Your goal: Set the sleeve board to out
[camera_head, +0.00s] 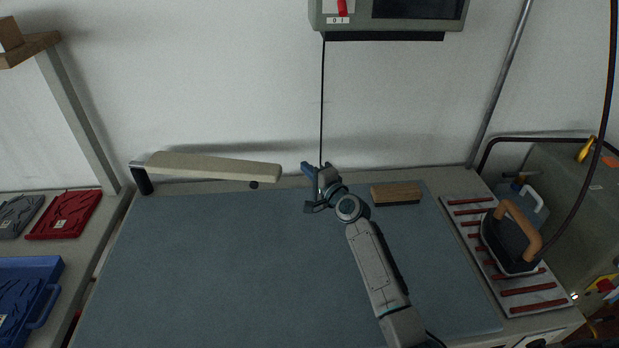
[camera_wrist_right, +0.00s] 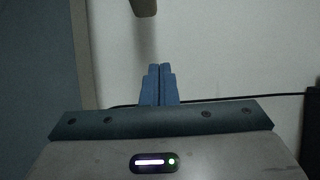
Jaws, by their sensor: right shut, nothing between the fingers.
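The sleeve board (camera_head: 215,167) is a long, beige padded board at the back left of the table. It lies roughly along the back wall from a dark post (camera_head: 143,181) at its left end. A small black knob (camera_head: 254,185) sits under its right part. My right gripper (camera_head: 307,172) is shut and empty, just right of the board's free end and apart from it. In the right wrist view its blue fingers (camera_wrist_right: 158,84) are together, and what looks like the board's tip (camera_wrist_right: 143,7) shows beyond them. My left gripper is not in view.
A wooden block (camera_head: 396,193) lies right of my gripper. An iron (camera_head: 512,237) stands on a striped rest (camera_head: 517,293) at the right. A black cord (camera_head: 322,105) hangs down the wall behind my gripper.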

